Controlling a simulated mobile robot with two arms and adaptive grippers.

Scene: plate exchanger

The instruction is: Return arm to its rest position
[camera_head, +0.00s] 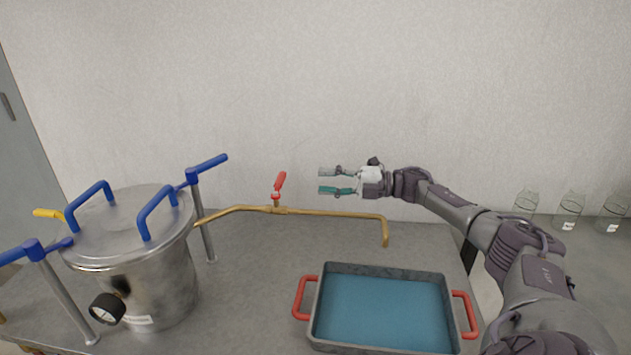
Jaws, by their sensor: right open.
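My right gripper (338,181) is raised above the back of the table, in front of the wall. Its two fingers point left and stand apart with nothing between them. The right arm (465,212) comes in from the lower right and reaches up and left. The gripper appears above the brass pipe (335,213) and to the right of the red valve handle (279,181), apart from both. My left gripper does not show.
A steel vessel (160,280) with blue handles stands at left. A grey tray (315,318) with red handles and a blue inside sits at front centre, below the pipe's outlet. Several glass jars (569,212) stand at right, behind my arm. The grey tabletop (260,270) between vessel and tray is clear.

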